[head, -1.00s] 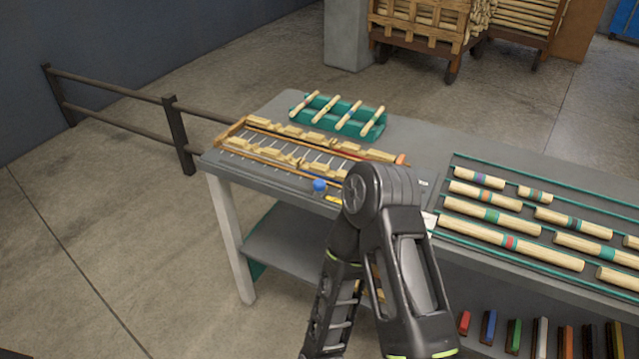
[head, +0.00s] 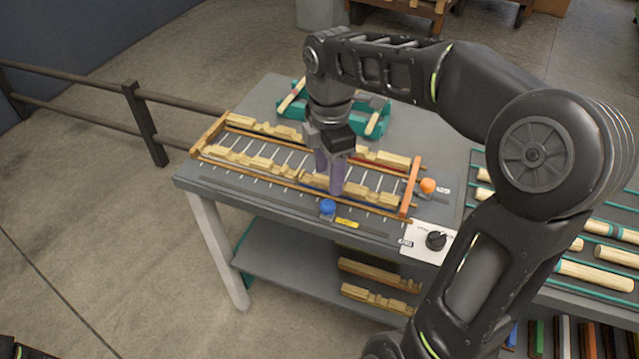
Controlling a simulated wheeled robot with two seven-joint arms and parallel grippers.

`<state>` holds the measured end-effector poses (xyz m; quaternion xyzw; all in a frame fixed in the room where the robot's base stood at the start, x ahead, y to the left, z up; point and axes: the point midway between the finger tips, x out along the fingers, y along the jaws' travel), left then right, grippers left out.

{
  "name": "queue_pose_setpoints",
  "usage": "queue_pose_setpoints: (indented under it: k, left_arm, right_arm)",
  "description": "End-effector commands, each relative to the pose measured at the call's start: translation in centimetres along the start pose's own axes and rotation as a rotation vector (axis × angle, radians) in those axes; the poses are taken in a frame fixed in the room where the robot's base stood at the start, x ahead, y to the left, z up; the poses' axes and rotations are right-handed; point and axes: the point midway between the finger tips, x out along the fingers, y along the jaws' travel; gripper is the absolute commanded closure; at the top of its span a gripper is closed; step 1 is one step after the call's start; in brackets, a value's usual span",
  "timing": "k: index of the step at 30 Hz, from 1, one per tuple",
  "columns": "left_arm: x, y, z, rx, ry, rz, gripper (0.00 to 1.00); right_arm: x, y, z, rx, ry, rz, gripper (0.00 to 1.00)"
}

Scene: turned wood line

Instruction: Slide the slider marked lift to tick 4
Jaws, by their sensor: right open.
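Two slider knobs show on the grey workbench (head: 262,92). A blue knob (head: 327,207) sits at the front edge of the wooden rack (head: 258,180), beside a yellow label (head: 347,223). An orange knob (head: 428,186) sits at the rack's right end, near a small white label (head: 443,190). The label writing is too small to read, so I cannot tell which is marked lift. My right gripper (head: 329,172) points down over the rack, open, with its purple-grey fingers just behind and above the blue knob. Tick numbers cannot be read. My left gripper is not in view.
A black dial (head: 436,241) on a white panel stands right of the blue knob. Turned wood pieces lie in the rack. A green holder (head: 370,127) is behind, partly hidden by my right arm. Striped rods (head: 595,272) lie on the right. A rail (head: 140,120) stands at left.

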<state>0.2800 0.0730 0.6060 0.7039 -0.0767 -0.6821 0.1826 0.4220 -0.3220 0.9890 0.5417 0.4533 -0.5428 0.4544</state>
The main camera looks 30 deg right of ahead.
Motion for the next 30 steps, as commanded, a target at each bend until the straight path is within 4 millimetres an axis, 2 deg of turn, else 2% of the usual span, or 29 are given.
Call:
queue_pose_setpoints:
  k: [11,14,24,30]
  left_arm:
    - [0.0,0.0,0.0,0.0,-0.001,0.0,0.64]
    - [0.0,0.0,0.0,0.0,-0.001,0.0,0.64]
    - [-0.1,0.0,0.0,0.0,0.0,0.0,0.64]
    - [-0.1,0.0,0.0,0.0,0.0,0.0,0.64]
  right_arm:
    - [0.6,0.0,-0.1,0.001,0.001,-0.003,0.48]
    - [1.5,0.0,-0.1,0.001,0.001,-0.004,0.48]
    - [6.6,0.0,-0.1,0.001,0.002,-0.004,0.48]
    - [8.0,0.0,-0.1,0.001,0.002,-0.003,0.48]
